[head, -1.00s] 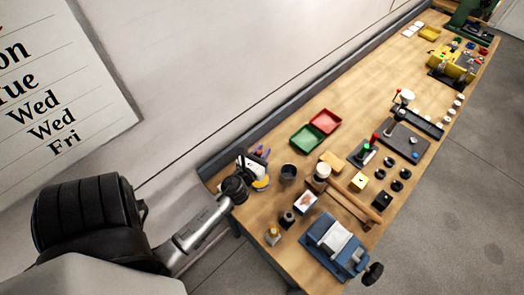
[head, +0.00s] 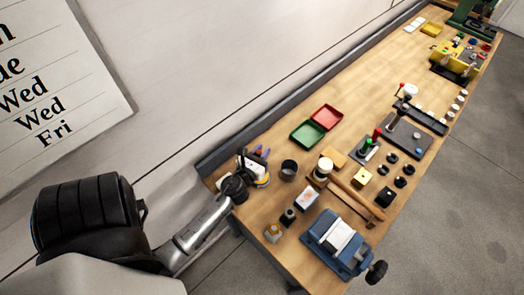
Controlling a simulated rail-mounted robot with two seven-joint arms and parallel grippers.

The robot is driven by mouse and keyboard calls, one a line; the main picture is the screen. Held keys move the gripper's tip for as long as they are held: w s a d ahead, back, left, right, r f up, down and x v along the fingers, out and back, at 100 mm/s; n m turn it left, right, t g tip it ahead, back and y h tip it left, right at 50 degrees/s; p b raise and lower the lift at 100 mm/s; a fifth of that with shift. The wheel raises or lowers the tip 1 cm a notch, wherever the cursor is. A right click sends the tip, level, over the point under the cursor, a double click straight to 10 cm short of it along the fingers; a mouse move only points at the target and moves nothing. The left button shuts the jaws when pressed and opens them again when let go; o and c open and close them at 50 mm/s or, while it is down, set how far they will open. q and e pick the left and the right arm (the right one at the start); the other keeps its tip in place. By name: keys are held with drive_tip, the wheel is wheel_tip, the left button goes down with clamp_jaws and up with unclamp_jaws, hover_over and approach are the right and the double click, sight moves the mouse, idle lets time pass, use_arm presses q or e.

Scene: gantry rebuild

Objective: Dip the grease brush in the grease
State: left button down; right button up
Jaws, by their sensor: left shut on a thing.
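My left gripper (head: 250,168) is at the near left end of the bench, low over the top. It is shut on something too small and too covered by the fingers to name. The grease brush cannot be told apart. A small yellow and white round thing (head: 262,181) is right beside the fingers, partly hidden; I cannot tell whether it holds grease or whether the gripper touches it. A dark open cup (head: 289,169) stands just right of the gripper, apart from it. A cream round container (head: 323,168) stands further right. My right gripper is out of view.
A blue vise (head: 338,238) sits at the bench's front edge. Small blocks stand left of it, and a wooden bar (head: 355,198) lies behind it. Green (head: 307,134) and red (head: 327,117) trays lie behind the cup. Bare wood (head: 365,95) runs along the wall side.

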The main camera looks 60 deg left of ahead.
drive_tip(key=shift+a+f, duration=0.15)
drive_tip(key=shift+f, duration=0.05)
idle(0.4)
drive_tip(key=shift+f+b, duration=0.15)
drive_tip(key=shift+b, duration=0.2)
idle(0.4)
idle(0.5)
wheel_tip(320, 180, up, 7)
drive_tip(key=p, duration=0.7)
idle(0.5)
